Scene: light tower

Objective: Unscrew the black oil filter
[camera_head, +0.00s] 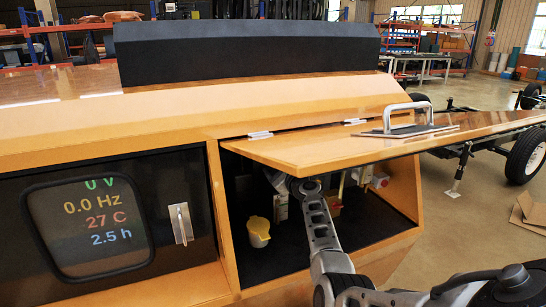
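My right arm comes in from the lower right and reaches into the open compartment (375,228) under the raised orange lid (330,153). My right gripper (277,183) is at the upper left inside the compartment, partly hidden by the lid's edge and the shadow. I cannot tell whether it is open or shut, or whether it touches anything. I cannot make out the black oil filter; the dark interior, the lid and my arm cover much of that area. My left gripper is not in view.
A yellow-capped container (258,231) stands at the compartment's left side. The lid carries a metal handle (408,118) and overhangs my arm. A display panel (90,226) and a latch (181,223) are to the left. A wheeled chassis (463,152) stands behind right.

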